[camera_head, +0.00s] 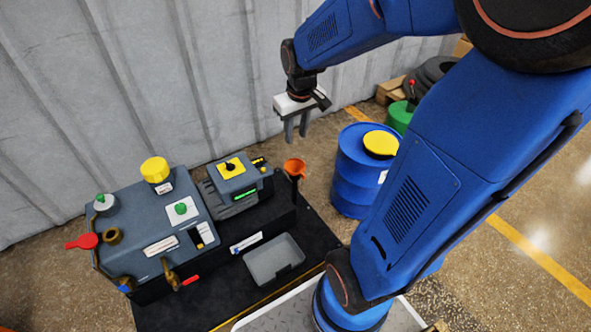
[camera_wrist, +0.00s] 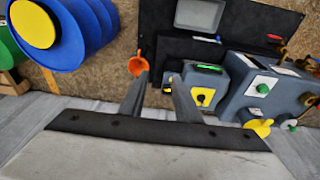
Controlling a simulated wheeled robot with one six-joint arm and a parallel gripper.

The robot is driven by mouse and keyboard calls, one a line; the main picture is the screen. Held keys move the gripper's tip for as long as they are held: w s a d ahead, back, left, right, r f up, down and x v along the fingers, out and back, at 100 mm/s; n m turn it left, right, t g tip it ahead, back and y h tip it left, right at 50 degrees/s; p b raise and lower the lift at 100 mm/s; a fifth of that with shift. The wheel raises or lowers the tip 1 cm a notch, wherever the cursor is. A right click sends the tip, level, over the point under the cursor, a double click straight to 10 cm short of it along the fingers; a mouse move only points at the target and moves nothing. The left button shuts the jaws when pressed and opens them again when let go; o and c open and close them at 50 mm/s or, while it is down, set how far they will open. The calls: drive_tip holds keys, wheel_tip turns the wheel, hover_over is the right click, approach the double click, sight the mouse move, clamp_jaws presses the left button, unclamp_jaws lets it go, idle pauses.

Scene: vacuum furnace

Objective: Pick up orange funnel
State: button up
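The orange funnel (camera_head: 295,168) stands upright at the right end of the black bench, next to the grey control unit, in the head view. In the wrist view the orange funnel (camera_wrist: 138,66) shows just past the tip of one finger. My gripper (camera_head: 296,138) is above the funnel in the head view, with its fingers pointing down. The two fingers are apart with nothing between them in the wrist view (camera_wrist: 158,80). The funnel's lower part is dark or hidden against the bench.
A grey tray (camera_head: 273,275) lies in front. A blue barrel (camera_head: 352,185) with a yellow lid stands on the right. A corrugated wall (camera_head: 120,90) is behind.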

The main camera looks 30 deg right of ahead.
drive_tip(key=w+d+f+g, duration=0.1)
drive_tip(key=w+d+f, duration=0.3)
drive_tip(key=w+f, duration=0.3)
drive_tip(key=g, duration=0.1)
hover_over(302, 173)
wheel_tip(302, 173, down, 10)
wheel_tip(302, 173, down, 18)
drive_tip(key=shift+r, duration=0.15)
clamp_jaws()
